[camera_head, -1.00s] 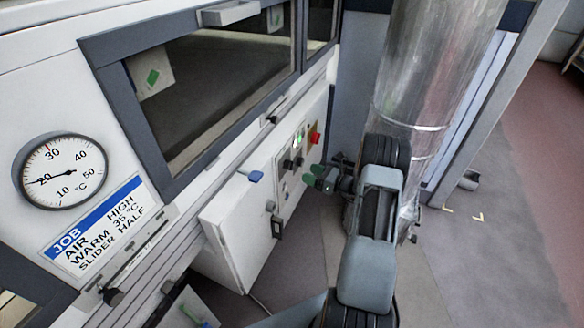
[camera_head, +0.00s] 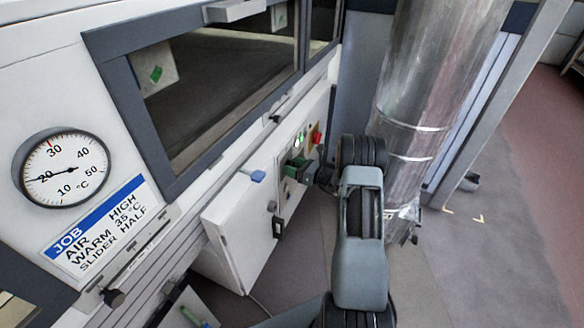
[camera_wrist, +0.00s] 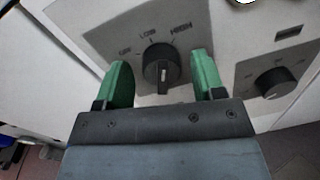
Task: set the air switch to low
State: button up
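The air switch looks to be the black round knob (camera_wrist: 161,68) in the wrist view, on a grey panel with marks that read like OFF, LOW and HIGH around its top. A pale line shows on the knob's lower part; which mark it is set to I cannot tell. My gripper (camera_wrist: 163,82) has its two green fingers on either side of the knob, with a gap on each side. In the head view my gripper (camera_head: 296,170) is at the control panel and hides part of it.
A second black knob (camera_wrist: 275,82) sits to the right on the panel. A red button (camera_head: 316,138) and green lights (camera_head: 299,140) are above my gripper. A job card (camera_head: 100,226) reads air high, warm 35 °C, slider half. A dial gauge (camera_head: 62,170) and a metal duct (camera_head: 430,80) flank the area.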

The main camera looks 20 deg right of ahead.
jog(key=c, duration=0.9)
jog(key=shift+o, duration=0.2)
jog(key=shift+f+n+b, duration=0.35)
jog(key=shift+n+b, duration=0.25)
jog(key=shift+b, duration=0.35)
jog(key=shift+n+b, duration=0.6)
jog(key=shift+b, duration=0.1)
jog(key=shift+r+n+b, duration=0.3)
jog(key=shift+n+b, duration=0.4)
jog(key=shift+n, duration=0.4)
jog(key=o, duration=0.9)
jog(key=shift+d, duration=0.1)
